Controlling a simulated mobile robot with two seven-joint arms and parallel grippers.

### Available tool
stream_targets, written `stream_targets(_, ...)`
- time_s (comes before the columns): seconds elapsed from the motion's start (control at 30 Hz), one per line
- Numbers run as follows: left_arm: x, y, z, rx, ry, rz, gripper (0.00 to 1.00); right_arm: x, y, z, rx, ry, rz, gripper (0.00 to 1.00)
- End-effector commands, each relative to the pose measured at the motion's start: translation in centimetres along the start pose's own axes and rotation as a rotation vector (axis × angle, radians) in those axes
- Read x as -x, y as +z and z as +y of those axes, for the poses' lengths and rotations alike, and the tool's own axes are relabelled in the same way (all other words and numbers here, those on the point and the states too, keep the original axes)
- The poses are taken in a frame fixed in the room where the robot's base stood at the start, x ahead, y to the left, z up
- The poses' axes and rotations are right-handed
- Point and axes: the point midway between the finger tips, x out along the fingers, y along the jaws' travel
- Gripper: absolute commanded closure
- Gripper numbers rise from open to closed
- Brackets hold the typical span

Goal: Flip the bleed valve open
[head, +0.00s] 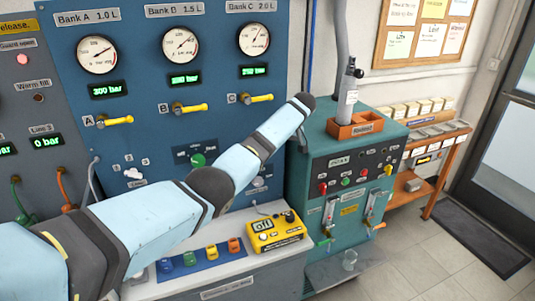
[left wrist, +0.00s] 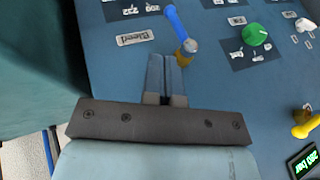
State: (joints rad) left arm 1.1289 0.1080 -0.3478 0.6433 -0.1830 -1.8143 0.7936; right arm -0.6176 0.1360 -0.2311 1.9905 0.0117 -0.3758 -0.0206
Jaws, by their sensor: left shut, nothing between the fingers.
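The bleed valve shows in the left wrist view as a blue lever (left wrist: 176,21) on a round brass pivot (left wrist: 188,46), set on the blue panel beside a label reading "Bleed" (left wrist: 135,38). The lever points from the pivot toward the top of that picture, tilted slightly left. My left gripper (left wrist: 164,58) is shut and empty, its fingertips just short of the pivot and beside it. I cannot tell whether they touch it. In the head view my left arm crosses in front of the panel and I cannot make out the gripper or the bleed lever. My right gripper is not in view.
A green knob (left wrist: 253,35) sits right of the lever, also visible in the head view (head: 197,160). Yellow valve handles (head: 115,121) and gauges (head: 97,54) line the panel above. A yellow meter (head: 275,234) stands on the bench. A teal cabinet (head: 335,135) stands at right.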

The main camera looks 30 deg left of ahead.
Motion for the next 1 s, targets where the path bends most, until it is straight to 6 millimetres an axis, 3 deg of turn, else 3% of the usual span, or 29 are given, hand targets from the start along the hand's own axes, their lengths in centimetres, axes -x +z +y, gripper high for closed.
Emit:
stream_targets(0.23, 2.0, 0.0, 0.0, 0.0, 0.0, -0.001, 1.0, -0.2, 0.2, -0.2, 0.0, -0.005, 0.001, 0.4)
stream_targets(0.77, 1.9, 0.1, 0.1, -0.004, 0.001, -0.001, 1.0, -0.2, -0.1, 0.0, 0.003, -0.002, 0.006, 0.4)
stream_targets(0.87, 0.7, 1.4, 0.6, -0.031, 0.014, -0.001, 1.0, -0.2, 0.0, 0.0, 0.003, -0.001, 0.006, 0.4)
stream_targets(1.0, -3.1, 5.9, 2.1, -0.125, 0.067, 0.0, 1.0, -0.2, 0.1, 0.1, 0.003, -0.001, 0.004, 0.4)
